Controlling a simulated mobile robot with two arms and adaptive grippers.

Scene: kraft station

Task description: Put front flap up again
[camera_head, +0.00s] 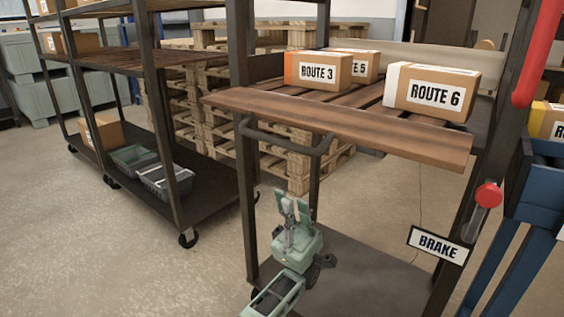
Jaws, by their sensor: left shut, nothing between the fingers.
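The front flap (350,128) is a brown wooden board along the front of the cart's shelf. It looks folded outward, tilted rather than upright, so the boxes behind it show fully. A dark bar handle (285,147) is on the cart's left side, near the flap's left part. My left gripper (291,200), pale green, points up below the flap and the handle. It is shut and empty, with a visible gap to the board. My right gripper is not in view.
Boxes marked ROUTE 3 (317,71), ROUTE 5 (362,66) and ROUTE 6 (432,91) stand on the slatted shelf. A BRAKE sign (439,245) and red knob (488,195) are at right. Another shelf cart (120,170) and pallets (205,120) stand left. Floor at lower left is clear.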

